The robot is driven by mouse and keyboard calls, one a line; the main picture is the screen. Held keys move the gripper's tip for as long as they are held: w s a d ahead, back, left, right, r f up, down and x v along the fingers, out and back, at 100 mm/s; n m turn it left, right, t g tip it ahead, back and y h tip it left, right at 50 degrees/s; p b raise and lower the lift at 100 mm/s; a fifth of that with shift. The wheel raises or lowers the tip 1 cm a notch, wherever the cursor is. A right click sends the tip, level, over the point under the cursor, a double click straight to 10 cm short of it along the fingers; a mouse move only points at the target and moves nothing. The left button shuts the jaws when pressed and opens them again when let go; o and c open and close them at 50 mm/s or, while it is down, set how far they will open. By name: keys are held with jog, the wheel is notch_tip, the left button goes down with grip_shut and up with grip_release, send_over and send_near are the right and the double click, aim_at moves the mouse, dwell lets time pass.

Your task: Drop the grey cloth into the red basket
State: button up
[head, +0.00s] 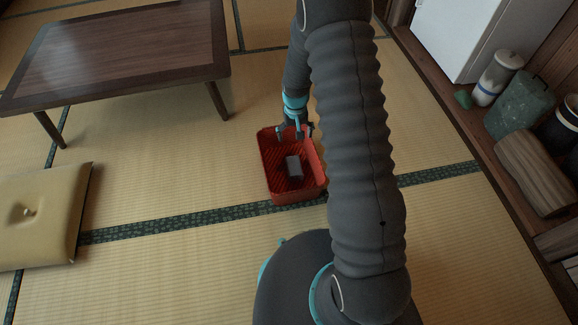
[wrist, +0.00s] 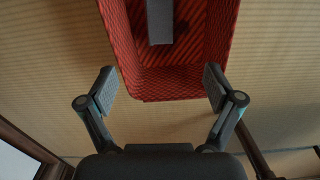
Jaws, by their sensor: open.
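The red basket (head: 280,197) stands on the tatami floor near the middle of the head view, partly hidden by my arm. The grey cloth (head: 294,167) lies inside it as a small folded block. In the wrist view the red basket (wrist: 175,88) is at the top, with the grey cloth (wrist: 160,22) on its ribbed bottom, cut off by the picture edge. My gripper (head: 294,130) is above the far end of the basket in the head view. In the wrist view my gripper (wrist: 160,88) has its fingers wide apart with nothing between them.
A low dark wooden table (head: 125,50) stands at the upper left, and a tan cushion (head: 45,215) lies at the left. A wooden shelf at the right holds a white jar (head: 497,78), a green bin (head: 519,104) and a log (head: 537,172). The floor around the basket is clear.

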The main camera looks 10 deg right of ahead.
notch_tip(320, 180, up, 7)
jog(key=shift+r, duration=0.15)
dwell(0.5)
